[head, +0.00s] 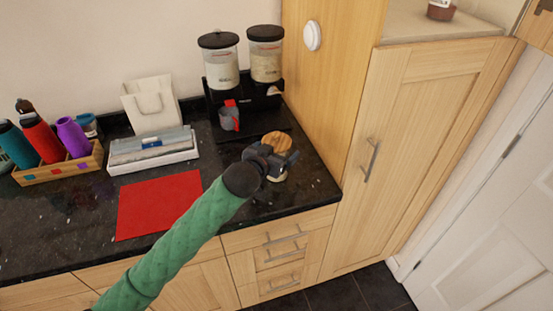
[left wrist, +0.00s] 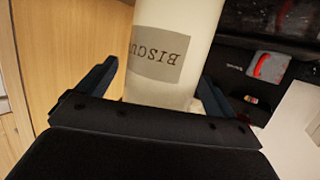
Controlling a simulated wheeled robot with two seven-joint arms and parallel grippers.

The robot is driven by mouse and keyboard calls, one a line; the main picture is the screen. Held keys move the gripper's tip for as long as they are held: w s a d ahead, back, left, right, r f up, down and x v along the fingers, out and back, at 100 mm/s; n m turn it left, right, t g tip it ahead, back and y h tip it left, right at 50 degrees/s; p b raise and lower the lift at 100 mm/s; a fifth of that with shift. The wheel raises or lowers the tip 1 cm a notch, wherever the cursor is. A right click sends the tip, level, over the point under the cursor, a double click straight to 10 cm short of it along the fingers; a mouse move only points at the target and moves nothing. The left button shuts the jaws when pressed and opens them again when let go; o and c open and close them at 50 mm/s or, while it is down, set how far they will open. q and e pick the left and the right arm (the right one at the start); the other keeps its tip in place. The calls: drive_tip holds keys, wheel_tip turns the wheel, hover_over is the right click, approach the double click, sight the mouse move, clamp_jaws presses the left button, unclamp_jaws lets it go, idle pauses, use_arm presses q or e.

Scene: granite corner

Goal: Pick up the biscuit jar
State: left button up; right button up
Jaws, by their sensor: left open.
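The biscuit jar (left wrist: 172,50) is a pale cylinder with a grey label reading "BISCU", upside down in the left wrist view. In the head view its round wooden lid (head: 277,142) shows on the counter near the cabinet, with most of the body hidden behind my gripper. My left gripper (head: 280,163) is open, with one finger on each side of the jar; it also shows in the left wrist view (left wrist: 160,85). Gaps show between the fingers and the jar's sides. My right gripper is not in view.
Behind the jar stands a black dispenser (head: 270,98) with two clear canisters and a grey and red mug (head: 229,118). A tall wooden cabinet (head: 325,80) closes off the right. A red mat (head: 158,204), a white tray (head: 112,165) and a bottle crate (head: 60,170) lie left.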

use_arm(q)
clamp_jaws()
drive_tip(key=shift+r, duration=0.1)
